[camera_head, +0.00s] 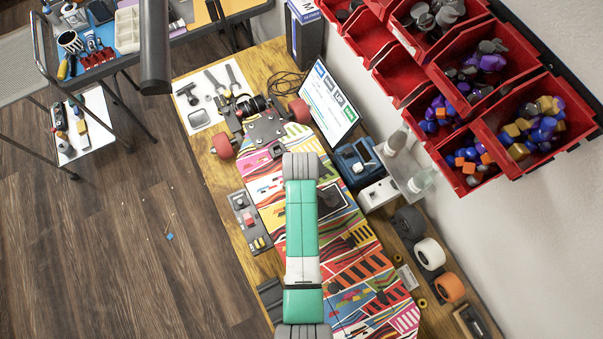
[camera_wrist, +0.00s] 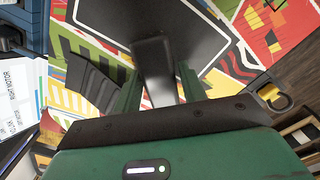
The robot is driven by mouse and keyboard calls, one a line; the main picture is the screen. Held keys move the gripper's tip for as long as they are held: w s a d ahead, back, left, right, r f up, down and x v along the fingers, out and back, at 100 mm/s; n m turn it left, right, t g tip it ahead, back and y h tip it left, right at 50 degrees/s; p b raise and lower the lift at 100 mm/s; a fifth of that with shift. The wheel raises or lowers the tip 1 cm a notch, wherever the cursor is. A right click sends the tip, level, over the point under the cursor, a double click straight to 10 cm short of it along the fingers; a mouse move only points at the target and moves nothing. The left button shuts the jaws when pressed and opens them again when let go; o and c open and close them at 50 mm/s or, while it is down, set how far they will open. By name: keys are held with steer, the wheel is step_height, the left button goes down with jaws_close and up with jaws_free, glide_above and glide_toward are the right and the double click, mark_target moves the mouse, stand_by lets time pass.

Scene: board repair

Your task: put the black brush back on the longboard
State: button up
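The longboard (camera_head: 350,298) lies on the wooden workbench, deck graphics up, with its truck and red wheels at the far end. My green and white arm reaches over its middle and hides part of it. In the wrist view, my gripper (camera_wrist: 158,85) is over the deck, beside a black panel with a white outline (camera_wrist: 205,22). A dark bar-shaped thing, apparently the black brush (camera_wrist: 153,58), stands between the green fingers and seems to touch both. Its far end is over the panel; I cannot tell whether it touches. The gripper is hidden in the head view.
A laptop-like screen (camera_head: 328,100), a blue device (camera_head: 355,160) and bottles stand right of the board. A small grey control panel (camera_head: 248,222) lies at its left edge. Loose wheels (camera_head: 430,254) lie at the right; red bins (camera_head: 480,150) hang on the wall.

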step_height(320, 180, up, 12)
steer(key=shift+r+p, duration=0.15)
steer(key=shift+p, duration=0.15)
stand_by(0.3)
steer(key=w+r+m+t, duration=0.2)
steer(key=w+r+t, duration=0.2)
steer(key=r, duration=0.6)
steer(key=w+r+m+t, duration=0.3)
steer(key=r+t, duration=0.2)
steer(key=r, duration=0.5)
steer(key=w+r+m+t, duration=0.2)
steer(key=w+r+t, duration=0.2)
steer(key=r, duration=0.7)
steer(key=s+r+m+t, duration=0.3)
steer(key=s+r+t, duration=0.3)
steer(key=r, duration=0.8)
steer(key=s+r+m+t, duration=0.4)
steer(key=s+r, duration=0.5)
steer(key=r, duration=0.6)
steer(key=shift+s+d+r+t, duration=0.15)
steer(key=shift+s+r+t, duration=0.05)
steer(key=shift+t, duration=0.8)
